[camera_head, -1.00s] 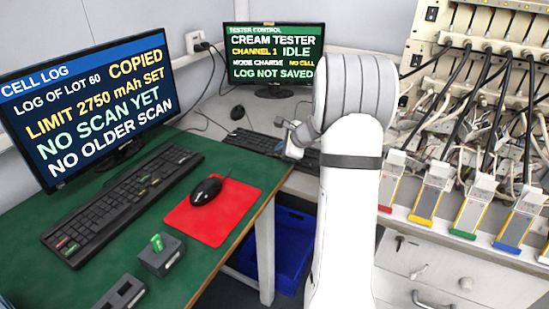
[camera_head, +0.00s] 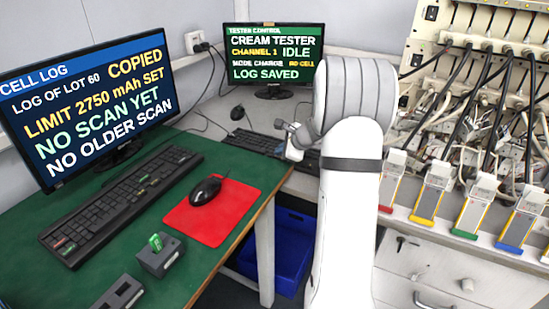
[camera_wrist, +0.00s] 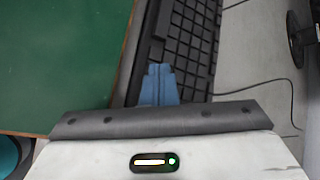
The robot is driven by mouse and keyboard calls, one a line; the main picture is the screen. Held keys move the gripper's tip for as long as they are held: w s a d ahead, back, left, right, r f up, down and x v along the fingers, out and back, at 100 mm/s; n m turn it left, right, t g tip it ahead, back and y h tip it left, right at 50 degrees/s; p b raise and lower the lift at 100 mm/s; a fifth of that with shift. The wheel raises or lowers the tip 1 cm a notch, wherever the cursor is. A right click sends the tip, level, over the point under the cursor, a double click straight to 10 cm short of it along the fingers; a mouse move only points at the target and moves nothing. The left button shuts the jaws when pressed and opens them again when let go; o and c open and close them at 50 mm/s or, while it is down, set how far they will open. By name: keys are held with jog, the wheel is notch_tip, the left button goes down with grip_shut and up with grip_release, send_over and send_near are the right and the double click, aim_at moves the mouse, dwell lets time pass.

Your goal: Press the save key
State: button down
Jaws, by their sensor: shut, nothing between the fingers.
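The tester control monitor (camera_head: 274,55) at the back reads CREAM TESTER, CHANNEL 1 IDLE, NO CELL and LOG SAVED. Its keyboard (camera_head: 258,143) lies on the light bench before it, partly hidden by my arm. In the wrist view the dark keyboard (camera_wrist: 192,40) runs up from my gripper. My gripper (camera_wrist: 158,72) shows there as shut blue fingertips at the keyboard's near left edge, with nothing between them. Whether the tips touch a key cannot be told. The save key's label cannot be read. In the head view my gripper (camera_head: 289,128) is small and partly hidden by my arm.
On the green desk stand the cell log monitor (camera_head: 95,105), a second keyboard (camera_head: 122,203), a mouse (camera_head: 206,190) on a red mat (camera_head: 226,219), and a grey holder (camera_head: 160,262) with a green piece. Cables and clamp fixtures (camera_head: 430,190) crowd the right bench.

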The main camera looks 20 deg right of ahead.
aim_at(280, 158)
jog(key=shift+r+p, duration=0.6)
jog(key=shift+r, duration=0.2)
notch_tip(280, 158, up, 5)
jog(key=p, duration=0.4)
dwell(0.7)
